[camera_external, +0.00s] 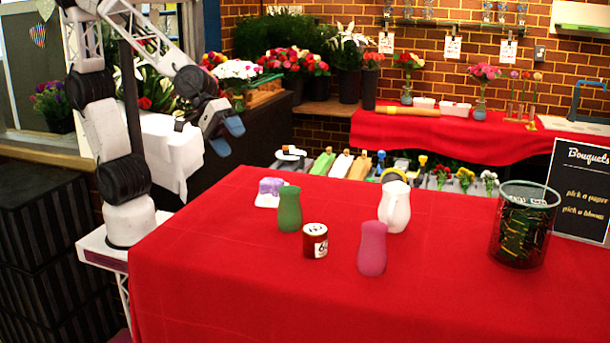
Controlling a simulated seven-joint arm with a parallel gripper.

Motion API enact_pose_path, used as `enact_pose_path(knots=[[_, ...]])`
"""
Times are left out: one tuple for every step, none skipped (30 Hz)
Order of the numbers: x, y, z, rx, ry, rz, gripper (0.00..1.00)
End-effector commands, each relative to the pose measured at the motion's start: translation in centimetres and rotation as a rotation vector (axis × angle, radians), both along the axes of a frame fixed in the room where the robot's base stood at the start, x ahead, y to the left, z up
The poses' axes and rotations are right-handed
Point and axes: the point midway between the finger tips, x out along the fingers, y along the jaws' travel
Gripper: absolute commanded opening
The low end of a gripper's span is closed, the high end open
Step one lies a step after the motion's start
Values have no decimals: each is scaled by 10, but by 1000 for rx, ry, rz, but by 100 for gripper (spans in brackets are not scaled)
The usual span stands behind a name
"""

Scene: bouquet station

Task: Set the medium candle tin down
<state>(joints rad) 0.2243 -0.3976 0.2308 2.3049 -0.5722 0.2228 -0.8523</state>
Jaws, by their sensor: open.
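A small dark red tin with a pale label (315,241) stands upright on the red-covered table (230,285). It is the only small tin I can make out, and I take it as the candle tin; its size class cannot be read from here. My gripper (228,136) has blue fingertips and is open. It is up and left of the tin, near the table's far left corner, well apart from it. Nothing shows between the fingers.
A green vase (289,210) stands close behind the tin. A pink vase (372,249) is to its right, with a white vase (394,207) behind. A purple-and-white item (269,191) lies at the back left. A dark patterned bin (523,226) stands right. The table front is clear.

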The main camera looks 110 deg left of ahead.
Motion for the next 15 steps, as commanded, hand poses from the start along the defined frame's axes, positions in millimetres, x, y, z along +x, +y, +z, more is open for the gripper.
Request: enact_pose_path(knots=[[-19,13,1,78,9,-79,88],[-30,19,1,127,16,-131,88],[-45,28,0,193,29,-203,88],[-57,35,0,242,37,-256,88],[-69,42,-2,290,48,-309,88],[-85,51,-3,354,64,-380,88],[-97,59,-5,402,77,-433,88],[-109,66,-7,446,92,-485,88],[-125,76,-9,505,112,-553,88],[-136,83,-10,546,128,-604,88],[-148,90,-12,585,143,-651,88],[-162,98,-14,632,166,-711,88],[-172,104,-15,662,182,-753,88],[-181,110,-16,691,196,-790,88],[-192,116,-18,723,218,-837,88]])
